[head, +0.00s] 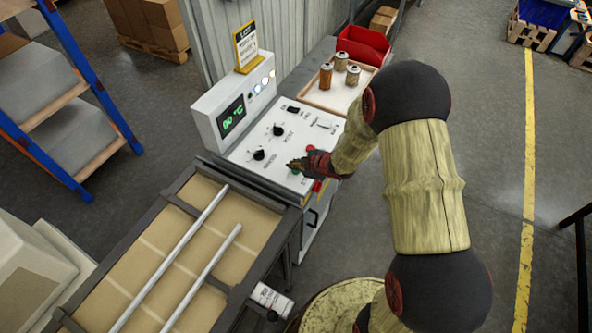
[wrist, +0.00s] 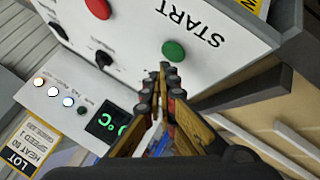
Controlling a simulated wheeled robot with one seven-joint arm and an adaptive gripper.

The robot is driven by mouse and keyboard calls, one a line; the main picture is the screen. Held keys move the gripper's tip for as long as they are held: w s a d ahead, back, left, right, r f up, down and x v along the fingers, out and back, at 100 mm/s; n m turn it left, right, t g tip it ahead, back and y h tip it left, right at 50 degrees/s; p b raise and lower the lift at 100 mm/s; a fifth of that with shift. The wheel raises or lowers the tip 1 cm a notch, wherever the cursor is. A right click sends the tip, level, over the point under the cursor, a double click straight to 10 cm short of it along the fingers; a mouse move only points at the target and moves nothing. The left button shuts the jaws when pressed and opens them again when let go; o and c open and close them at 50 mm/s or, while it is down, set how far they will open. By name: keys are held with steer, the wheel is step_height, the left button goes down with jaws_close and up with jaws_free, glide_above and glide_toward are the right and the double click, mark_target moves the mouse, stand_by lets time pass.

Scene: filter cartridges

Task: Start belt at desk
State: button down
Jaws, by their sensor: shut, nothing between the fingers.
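The control desk (head: 240,155) has a sloped white panel with black knobs, a switch and buttons. The green START button (wrist: 173,51) shows clearly in the wrist view, just beyond my fingertips; in the head view my gripper mostly covers it. A red button (wrist: 98,9) sits beside it. My gripper (head: 295,165) is shut and empty over the near part of the panel. Its fingertips also show in the wrist view (wrist: 163,75), pointing at the panel close to the green button. I cannot tell whether they touch it. The belt (head: 165,240) is brown with two metal rails.
A display (head: 231,116) with green digits and lit lamps (head: 264,82) stands at the desk's back. A yellow lot card (head: 246,46) stands above. A tray (head: 318,98) with cartridges (head: 326,75) and a red bin (head: 362,46) lie beyond. Blue shelving (head: 75,70) is left.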

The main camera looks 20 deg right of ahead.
steer(key=shift+f, duration=0.1)
stand_by(0.5)
steer(key=shift+f+b, duration=0.3)
